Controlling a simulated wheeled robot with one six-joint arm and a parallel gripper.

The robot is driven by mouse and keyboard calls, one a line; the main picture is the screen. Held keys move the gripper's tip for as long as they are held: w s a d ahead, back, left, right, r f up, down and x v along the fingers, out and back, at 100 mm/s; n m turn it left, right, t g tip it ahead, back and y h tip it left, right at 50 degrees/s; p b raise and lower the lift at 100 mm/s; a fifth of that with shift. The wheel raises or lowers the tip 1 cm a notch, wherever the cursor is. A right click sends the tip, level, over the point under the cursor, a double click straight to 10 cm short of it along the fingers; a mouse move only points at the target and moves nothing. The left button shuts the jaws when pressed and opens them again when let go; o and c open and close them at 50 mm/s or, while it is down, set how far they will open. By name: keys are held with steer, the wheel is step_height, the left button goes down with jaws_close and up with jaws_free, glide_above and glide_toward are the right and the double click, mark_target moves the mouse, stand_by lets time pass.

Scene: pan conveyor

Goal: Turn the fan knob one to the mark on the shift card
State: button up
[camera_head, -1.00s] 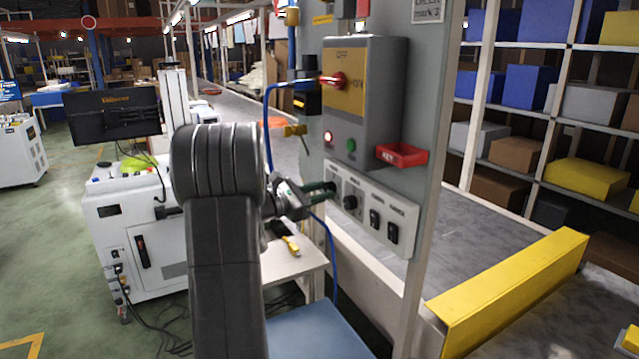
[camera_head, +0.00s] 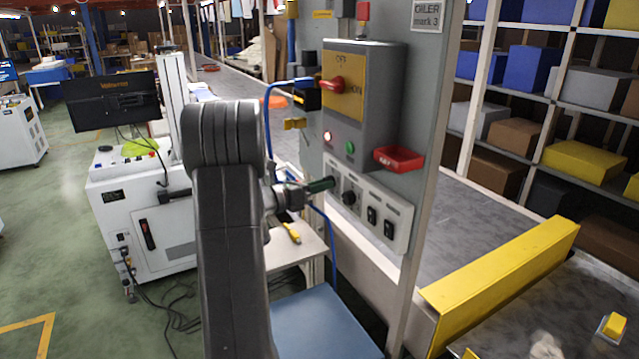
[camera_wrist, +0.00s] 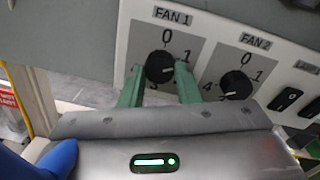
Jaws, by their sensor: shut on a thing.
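The fan 1 knob (camera_wrist: 160,67) is black and round, on a grey label plate under the words FAN 1, with 0 above it and 1 to its right. My gripper (camera_wrist: 159,72) has its two green fingers on either side of the knob and is shut on it. A small white pointer line on the knob seems to point right, below the 1; its exact mark is hard to tell. In the head view my gripper (camera_head: 325,184) reaches the left end of the switch panel and hides the knob. A white card (camera_head: 425,14) at the top right seems to read OILER mark 3.
The fan 2 knob (camera_wrist: 236,84) sits close to the right of my fingers. Black rocker switches (camera_head: 390,229) are further right. A grey box with a red rotary switch (camera_head: 332,85) and a red tray (camera_head: 398,158) stick out above. A blue cable (camera_head: 268,125) hangs left.

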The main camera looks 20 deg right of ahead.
steer(key=shift+f, duration=0.1)
steer(key=o, duration=1)
steer(key=shift+a, duration=0.1)
steer(key=s+a, duration=0.1)
steer(key=a, duration=0.3)
steer(key=s+a+b, duration=0.1)
steer(key=a, duration=0.4)
steer(key=a+b, duration=0.1)
steer(key=a, duration=0.3)
steer(key=shift+s+a, duration=0.2)
steer(key=shift+s, duration=0.2)
steer(key=shift+d, duration=0.1)
steer(key=w+d, duration=0.1)
steer(key=d, duration=0.3)
steer(key=w+d+p, duration=0.1)
steer(key=d, duration=0.4)
steer(key=d+p, duration=0.1)
steer(key=d, duration=0.3)
steer(key=shift+w+d, duration=0.2)
steer(key=shift+w, duration=0.2)
